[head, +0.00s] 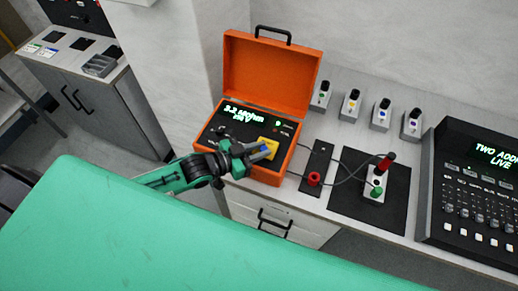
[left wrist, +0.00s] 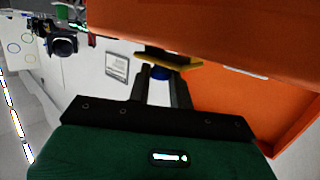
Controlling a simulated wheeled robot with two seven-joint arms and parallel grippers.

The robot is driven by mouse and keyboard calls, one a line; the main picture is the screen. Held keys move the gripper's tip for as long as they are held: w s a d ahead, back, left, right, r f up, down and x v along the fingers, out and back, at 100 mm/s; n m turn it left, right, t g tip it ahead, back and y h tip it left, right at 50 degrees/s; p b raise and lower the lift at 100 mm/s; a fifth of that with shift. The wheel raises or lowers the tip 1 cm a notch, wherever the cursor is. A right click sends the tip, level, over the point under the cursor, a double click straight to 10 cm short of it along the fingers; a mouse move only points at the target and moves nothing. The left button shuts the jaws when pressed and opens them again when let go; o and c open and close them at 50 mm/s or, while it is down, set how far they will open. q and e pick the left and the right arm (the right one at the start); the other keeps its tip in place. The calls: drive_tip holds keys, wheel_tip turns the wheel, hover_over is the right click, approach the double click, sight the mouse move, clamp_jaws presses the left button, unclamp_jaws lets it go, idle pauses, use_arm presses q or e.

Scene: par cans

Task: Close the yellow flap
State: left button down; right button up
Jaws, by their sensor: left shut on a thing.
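The yellow flap (head: 269,147) is at the front right of the black panel of an open orange case (head: 285,166). In the left wrist view the yellow flap (left wrist: 180,66) shows edge-on just beyond my fingertips. The flap's exact angle is hard to tell. My right gripper is not in view.
The case's orange lid (head: 270,75) stands open behind the panel. A red knob (head: 314,179) on a black plate, a cabled box (head: 373,188) on a black mat, several small grey units (head: 350,104) and a black console (head: 475,185) are to the right.

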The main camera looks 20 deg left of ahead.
use_arm(q)
drive_tip(key=c, duration=1.4)
unclamp_jaws()
drive_tip(key=shift+c, duration=0.2)
drive_tip(key=shift+o, duration=0.9)
drive_tip(key=shift+s+a, duration=0.35)
drive_tip(key=shift+s, duration=0.05)
drive_tip(key=b+v, duration=0.2)
drive_tip(key=v, duration=1)
drive_tip(key=shift+s+a+r, duration=0.2)
drive_tip(key=shift+s+a, duration=0.05)
